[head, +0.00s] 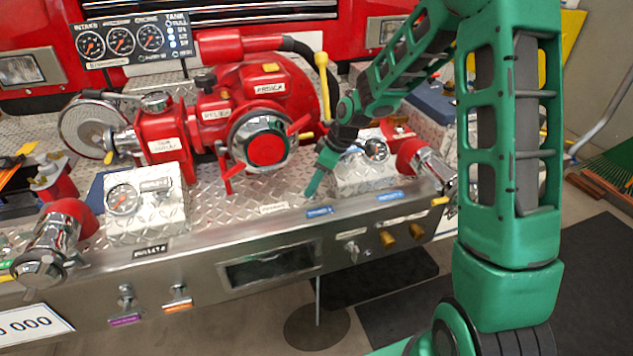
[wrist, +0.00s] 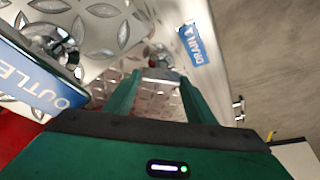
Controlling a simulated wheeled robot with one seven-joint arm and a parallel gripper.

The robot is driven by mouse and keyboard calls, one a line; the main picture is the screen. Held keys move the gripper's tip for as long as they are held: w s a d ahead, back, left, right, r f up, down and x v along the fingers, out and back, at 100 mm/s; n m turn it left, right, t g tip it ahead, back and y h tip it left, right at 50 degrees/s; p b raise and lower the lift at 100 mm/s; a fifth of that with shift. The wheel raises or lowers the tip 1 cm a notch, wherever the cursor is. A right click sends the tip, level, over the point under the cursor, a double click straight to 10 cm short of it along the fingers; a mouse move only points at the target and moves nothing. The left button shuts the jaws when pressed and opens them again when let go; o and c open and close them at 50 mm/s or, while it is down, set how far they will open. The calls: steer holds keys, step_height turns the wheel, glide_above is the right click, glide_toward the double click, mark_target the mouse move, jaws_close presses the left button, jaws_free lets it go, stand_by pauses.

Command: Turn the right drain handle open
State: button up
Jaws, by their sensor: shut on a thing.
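My gripper (head: 312,184) reaches down to the diamond-plate deck just behind the bumper edge, beside a blue label (head: 320,211). In the wrist view its two green fingers (wrist: 158,82) close on a small silver metal piece (wrist: 160,75), which I take to be the drain handle. A blue DRAIN label (wrist: 197,45) lies just to its right. The fingers hide most of the handle in the head view, so I cannot tell how far it is turned.
A pressure gauge (head: 376,150) on a diamond-plate box stands right of my gripper. The red pump with its chrome wheel (head: 258,140) stands to the left. A blue OUTLET label (wrist: 45,88) shows in the wrist view. Yellow knobs (head: 387,238) project from the bumper front.

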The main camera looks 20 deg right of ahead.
steer(key=shift+w+d, duration=0.1)
steer(key=shift+d, duration=0.15)
steer(key=o, duration=1)
steer(key=shift+o, duration=0.2)
steer(key=shift+a, duration=0.1)
steer(key=v, duration=1)
steer(key=shift+r, duration=0.35)
